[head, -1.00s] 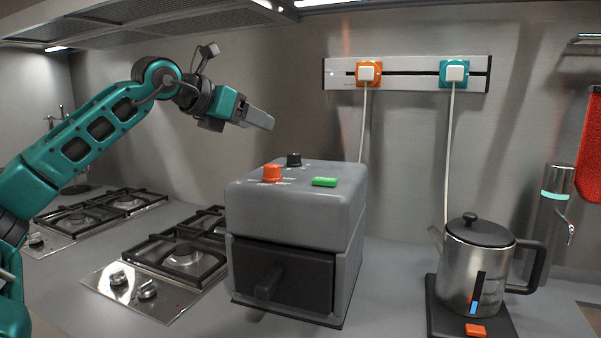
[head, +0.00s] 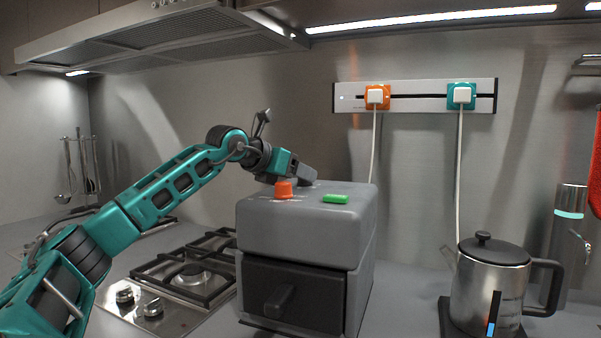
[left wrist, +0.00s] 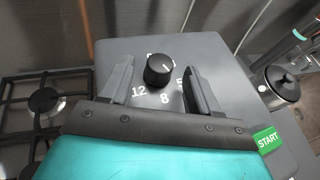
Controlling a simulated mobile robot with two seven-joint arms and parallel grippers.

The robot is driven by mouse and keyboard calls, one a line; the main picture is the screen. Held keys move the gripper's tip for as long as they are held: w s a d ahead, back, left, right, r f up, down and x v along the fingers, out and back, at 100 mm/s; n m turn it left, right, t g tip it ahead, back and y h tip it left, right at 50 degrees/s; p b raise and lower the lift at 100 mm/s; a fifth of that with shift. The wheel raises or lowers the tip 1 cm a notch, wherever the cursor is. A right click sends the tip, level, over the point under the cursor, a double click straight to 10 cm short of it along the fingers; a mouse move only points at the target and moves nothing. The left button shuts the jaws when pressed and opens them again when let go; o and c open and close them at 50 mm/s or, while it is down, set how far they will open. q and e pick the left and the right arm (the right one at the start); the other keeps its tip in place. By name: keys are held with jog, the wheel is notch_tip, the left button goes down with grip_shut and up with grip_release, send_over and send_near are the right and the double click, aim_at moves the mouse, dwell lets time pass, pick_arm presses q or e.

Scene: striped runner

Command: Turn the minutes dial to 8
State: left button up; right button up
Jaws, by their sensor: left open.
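The grey air-fryer-like appliance (head: 305,222) has an orange dial (head: 283,188) and a black dial on its top. In the left wrist view the black dial (left wrist: 158,70) has printed numbers around it; 12, 8 and a partly covered 5 can be read. A light pointer mark shows on the knob, but which number it points at I cannot tell. My left gripper (head: 303,173) is open above the black dial and mostly hides it in the head view. In the left wrist view its two fingers stand on either side of the knob, with gaps. My right gripper is out of view.
A green start button (head: 336,198) is on the appliance top, right of the dials. A gas hob (head: 185,275) lies to the left and a steel kettle (head: 490,285) to the right. A socket rail (head: 415,97) is on the wall.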

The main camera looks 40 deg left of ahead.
pick_arm(q)
jog(key=shift+x, duration=0.9)
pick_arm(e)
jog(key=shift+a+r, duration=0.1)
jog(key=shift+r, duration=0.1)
